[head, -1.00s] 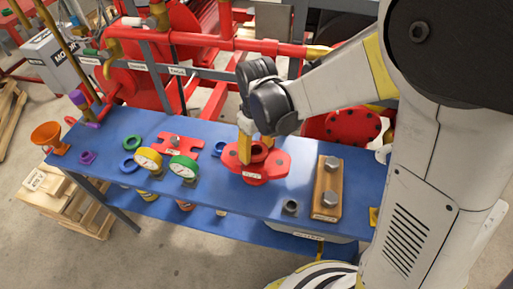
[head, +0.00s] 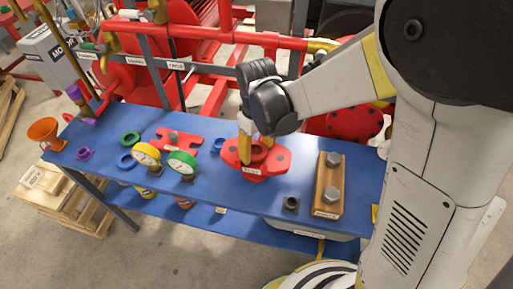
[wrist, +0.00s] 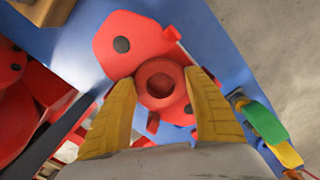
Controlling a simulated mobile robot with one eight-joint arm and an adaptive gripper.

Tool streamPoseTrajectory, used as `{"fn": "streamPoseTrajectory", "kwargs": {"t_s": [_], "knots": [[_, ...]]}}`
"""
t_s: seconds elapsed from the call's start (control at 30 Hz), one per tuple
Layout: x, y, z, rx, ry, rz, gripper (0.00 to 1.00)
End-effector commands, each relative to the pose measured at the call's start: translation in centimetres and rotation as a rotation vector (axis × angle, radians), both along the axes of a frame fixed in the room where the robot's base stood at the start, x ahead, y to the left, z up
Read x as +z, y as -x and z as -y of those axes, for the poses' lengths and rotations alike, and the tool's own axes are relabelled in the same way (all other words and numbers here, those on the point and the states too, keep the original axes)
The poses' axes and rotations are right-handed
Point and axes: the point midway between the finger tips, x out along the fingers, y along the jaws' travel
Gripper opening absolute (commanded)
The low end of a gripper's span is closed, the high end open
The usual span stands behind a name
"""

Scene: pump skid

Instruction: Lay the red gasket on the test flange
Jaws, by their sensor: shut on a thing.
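The red test flange (head: 277,164) stands on the blue bench, a two-eared oval with a white label on its front. In the wrist view its red plate (wrist: 135,32) with dark bolt holes lies below the fingers. My gripper (head: 254,160) points down over the flange with its yellow fingers. In the wrist view the fingertips (wrist: 164,82) are on either side of a red ring, which I take as the red gasket (wrist: 160,66). The ring is over the flange's middle. Red on red, I cannot tell whether it touches the flange.
Two gauges, yellow (head: 147,154) and green (head: 182,163), stand left of the flange. A wooden block with bolts (head: 328,186) and a dark nut (head: 291,203) are to its right. Blue (head: 126,160) and green (head: 130,138) rings lie farther left. Red pipework (head: 180,30) runs behind.

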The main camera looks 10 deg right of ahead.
Motion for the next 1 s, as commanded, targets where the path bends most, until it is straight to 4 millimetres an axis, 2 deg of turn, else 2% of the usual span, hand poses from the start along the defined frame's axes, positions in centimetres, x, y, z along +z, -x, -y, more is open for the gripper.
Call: {"fn": "streamPoseTrajectory", "kwargs": {"t_s": [0.27, 0.3, 0.37, 0.63, 0.73, 0.87, 1.0], "knots": [[-0.2, 0.0, 0.0, 0.0, 0.0, 0.0, 0.32], [-0.2, 0.0, 0.0, 0.0, 0.0, 0.0, 0.67], [-0.2, 0.0, 0.0, 0.0, 0.0, 0.0, 0.85], [-0.1, 0.0, 0.0, 0.0, 0.0, 0.0, 0.85], [0.5, 0.0, 0.0, 0.0, 0.0, 0.0, 0.85], [2.6, 0.1, 0.0, 0.0, 0.0, 0.0, 0.85], [5.9, 0.1, 0.0, 0.0, 0.0, 0.0, 0.85]]}}
